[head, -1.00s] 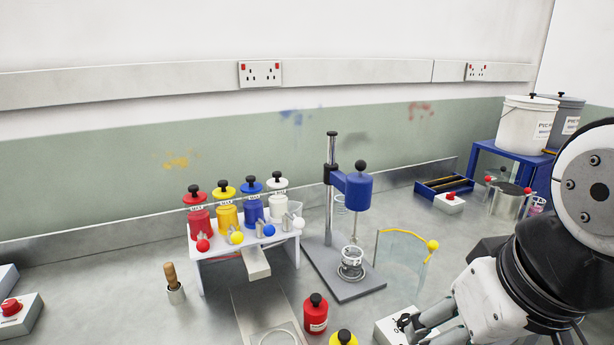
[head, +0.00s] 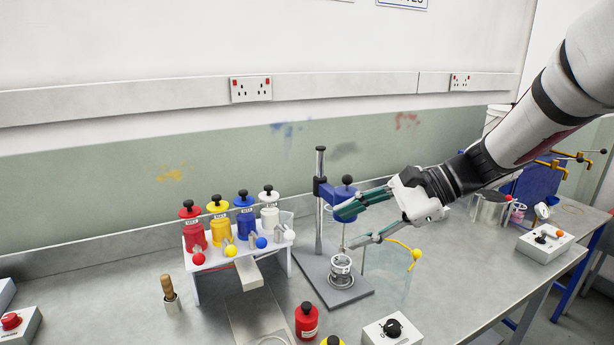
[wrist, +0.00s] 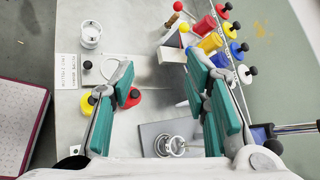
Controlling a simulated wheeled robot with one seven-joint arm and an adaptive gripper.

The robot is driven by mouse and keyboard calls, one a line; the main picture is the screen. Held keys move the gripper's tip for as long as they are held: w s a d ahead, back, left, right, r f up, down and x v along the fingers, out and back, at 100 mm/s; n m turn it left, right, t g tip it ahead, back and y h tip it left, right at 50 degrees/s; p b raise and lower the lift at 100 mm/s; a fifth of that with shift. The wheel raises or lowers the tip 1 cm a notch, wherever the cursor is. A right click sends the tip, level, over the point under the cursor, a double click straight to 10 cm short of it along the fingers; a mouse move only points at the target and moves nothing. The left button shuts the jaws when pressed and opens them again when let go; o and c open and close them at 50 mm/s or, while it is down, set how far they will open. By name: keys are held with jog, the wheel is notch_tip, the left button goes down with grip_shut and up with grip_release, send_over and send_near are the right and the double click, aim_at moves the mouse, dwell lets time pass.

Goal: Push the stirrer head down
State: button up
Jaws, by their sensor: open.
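In the wrist view, a blue part with a black knob, likely the head (wrist: 261,133), shows at the right, partly hidden by my gripper. The cup (wrist: 172,146) shows below the open fingers.
A white rack (head: 205,265) with red, yellow, blue and white bottles stands left of the stirrer. A curved clear shield (head: 396,280) with a yellow knob stands just right. Red (head: 306,321) and yellow bottles and a knob box (head: 393,331) are in front.

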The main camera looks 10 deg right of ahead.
jog(key=w+d+m+t+y, duration=0.2)
jog(key=w+d+m+t, duration=0.15)
jog(key=w+d, duration=0.2)
jog(key=m+t+y+p, duration=0.1)
jog(key=m+t+p, duration=0.1)
jog(key=m+t, duration=0.35)
send_near(347, 180)
jog(key=shift+g, duration=0.5)
jog(key=x, duration=0.3)
jog(key=w+x, duration=0.1)
jog(key=x, duration=0.3)
jog(key=d+p+x, duration=0.1)
jog(key=x, duration=0.2)
jog(key=shift+w+a, duration=0.2)
jog(key=shift+w, duration=0.1)
jog(key=shift+f, duration=0.1)
grip_shut()
